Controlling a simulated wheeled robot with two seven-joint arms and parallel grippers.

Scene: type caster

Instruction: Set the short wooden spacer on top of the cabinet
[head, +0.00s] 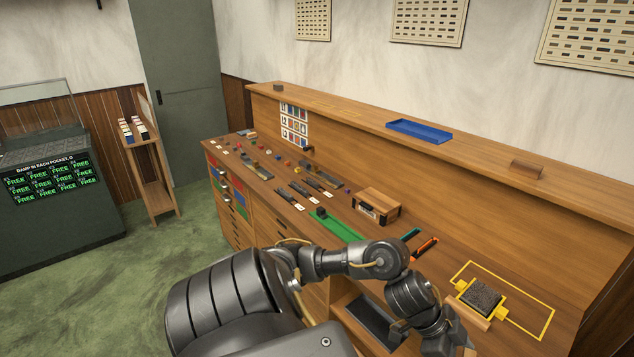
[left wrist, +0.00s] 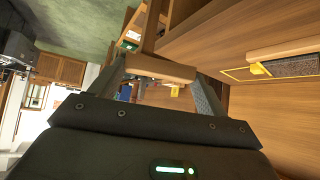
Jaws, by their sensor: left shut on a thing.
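My left gripper (left wrist: 163,82) is shut on a short wooden spacer (left wrist: 160,68), which lies crosswise between its fingers in the left wrist view. In the head view my left gripper (head: 450,338) is low at the right, beside the front edge of the work surface; the held spacer is mostly hidden there. The long wooden cabinet (head: 285,215) has drawers at its left end and a raised top ledge (head: 460,155) along the wall. My right gripper is in neither view.
A blue tray (head: 418,131) and a small wooden block (head: 527,169) sit on the top ledge, with bare wood between. On the work surface are a dark block in a yellow frame (head: 480,295), a wooden bar (head: 473,316), a wooden box (head: 377,206) and a green strip (head: 336,226).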

